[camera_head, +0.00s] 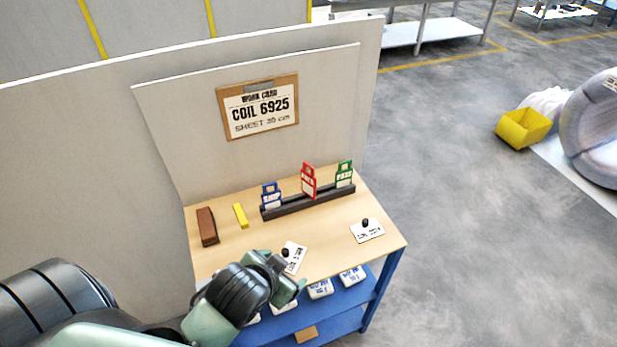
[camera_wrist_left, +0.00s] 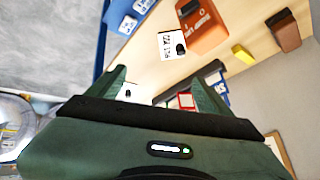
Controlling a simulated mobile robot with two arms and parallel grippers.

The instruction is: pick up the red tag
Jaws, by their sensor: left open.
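The red tag (camera_head: 309,184) stands upright in a black rack (camera_head: 284,210), between a blue tag (camera_head: 271,196) and a green tag (camera_head: 344,174). My left gripper (camera_head: 285,273) is open over the front of the table, in front of and below the rack in the head view, apart from the red tag. In the left wrist view, the left gripper (camera_wrist_left: 158,76) has its fingers spread with nothing held. Part of the red tag (camera_wrist_left: 186,101) shows beside the right finger, mostly hidden. My right gripper is not in view.
Two white cards with black knobs (camera_head: 367,231) (camera_head: 293,257) lie on the wooden table (camera_head: 330,240). A brown block (camera_head: 207,226) and yellow bar (camera_head: 241,215) lie left of the rack. An orange object (camera_wrist_left: 208,30) shows in the wrist view. A panel (camera_head: 180,120) stands behind.

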